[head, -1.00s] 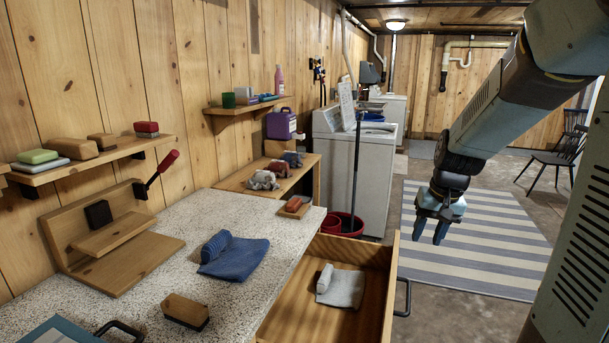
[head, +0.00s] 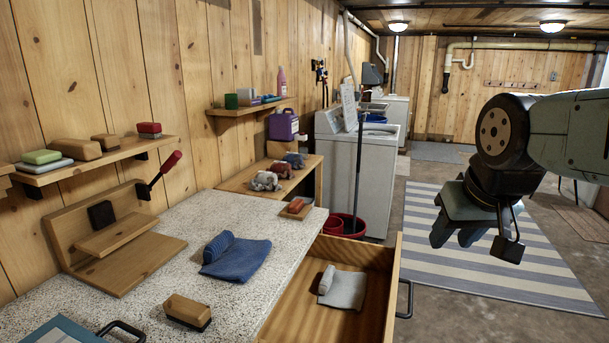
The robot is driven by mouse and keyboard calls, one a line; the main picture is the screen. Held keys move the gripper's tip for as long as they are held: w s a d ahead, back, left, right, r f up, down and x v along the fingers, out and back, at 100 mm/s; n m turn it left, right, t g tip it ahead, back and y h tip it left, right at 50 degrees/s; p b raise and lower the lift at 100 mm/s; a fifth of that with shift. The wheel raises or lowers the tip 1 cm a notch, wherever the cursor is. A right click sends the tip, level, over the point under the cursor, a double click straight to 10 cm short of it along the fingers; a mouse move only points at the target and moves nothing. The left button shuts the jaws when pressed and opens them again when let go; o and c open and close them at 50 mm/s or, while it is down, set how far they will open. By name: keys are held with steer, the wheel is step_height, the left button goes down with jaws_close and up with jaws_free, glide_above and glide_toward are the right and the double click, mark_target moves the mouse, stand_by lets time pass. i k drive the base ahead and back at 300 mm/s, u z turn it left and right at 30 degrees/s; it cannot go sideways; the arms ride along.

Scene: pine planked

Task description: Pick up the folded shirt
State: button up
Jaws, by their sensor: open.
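A blue folded cloth (head: 238,260) with one rolled edge lies on the speckled countertop (head: 150,310). A light grey folded cloth (head: 342,288), also partly rolled, lies inside the open wooden drawer (head: 290,318). Either could be the folded shirt; I cannot tell which from their shapes. My gripper (head: 456,238) is open and empty, pointing down. In the picture it is to the right of the drawer, in front of the striped rug, apart from both cloths.
The drawer's front panel with its dark handle (head: 405,299) stands out from the counter. A wooden rack (head: 125,262) with a red-handled tool and a brush (head: 187,312) are on the counter. Small crumpled cloths (head: 265,181) sit on a lower bench. A red bucket (head: 348,226) is behind the drawer.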

mark_target(228, 258)
steer(key=u, duration=1.05)
steer(key=k, duration=1.15)
steer(key=z, duration=0.75)
steer(key=i, duration=1)
